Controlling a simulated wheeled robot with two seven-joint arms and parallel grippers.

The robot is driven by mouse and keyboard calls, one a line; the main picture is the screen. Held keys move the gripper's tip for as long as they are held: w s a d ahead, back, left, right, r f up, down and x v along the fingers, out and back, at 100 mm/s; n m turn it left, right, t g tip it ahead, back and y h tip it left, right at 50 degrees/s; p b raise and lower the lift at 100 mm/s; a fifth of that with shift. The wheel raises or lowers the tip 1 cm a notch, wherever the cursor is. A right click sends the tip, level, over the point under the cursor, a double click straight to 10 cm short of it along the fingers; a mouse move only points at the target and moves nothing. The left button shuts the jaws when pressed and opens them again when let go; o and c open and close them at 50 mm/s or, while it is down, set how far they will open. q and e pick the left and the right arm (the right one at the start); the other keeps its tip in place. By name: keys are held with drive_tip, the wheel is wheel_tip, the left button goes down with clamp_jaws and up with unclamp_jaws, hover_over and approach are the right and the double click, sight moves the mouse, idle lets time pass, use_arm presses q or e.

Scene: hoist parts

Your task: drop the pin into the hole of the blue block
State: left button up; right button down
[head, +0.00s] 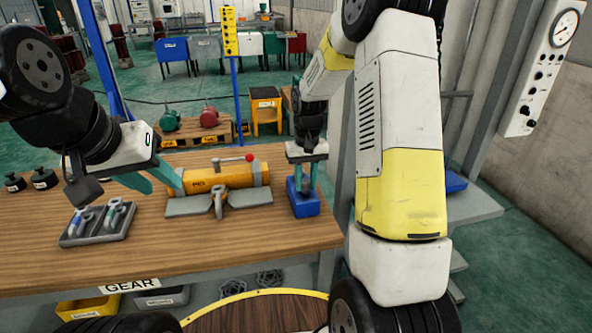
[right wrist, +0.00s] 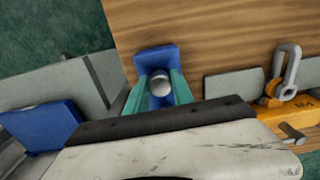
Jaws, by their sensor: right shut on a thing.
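The blue block (head: 305,207) stands at the right end of the wooden table. It also shows in the right wrist view (right wrist: 153,56), partly covered by my gripper. My right gripper (head: 304,184) points down over the block. Its teal fingers are shut on the grey pin, whose round top (right wrist: 160,84) shows between them in the right wrist view. The block's hole and the pin's lower end are hidden, so I cannot tell whether the pin's tip is inside. My left gripper (head: 158,182) is empty, its teal fingers apart, near the orange hoist's left end.
An orange hoist body (head: 216,177) with grey plates and a shackle lies left of the block. A grey tray (head: 98,240) with metal parts sits front left. Black weights (head: 44,179) stand at the far left. The table's right edge is close to the block.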

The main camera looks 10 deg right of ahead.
drive_tip(key=shift+f, duration=0.3)
drive_tip(key=c, duration=1)
unclamp_jaws()
wheel_tip(320, 180, up, 8)
drive_tip(key=shift+f, duration=0.1)
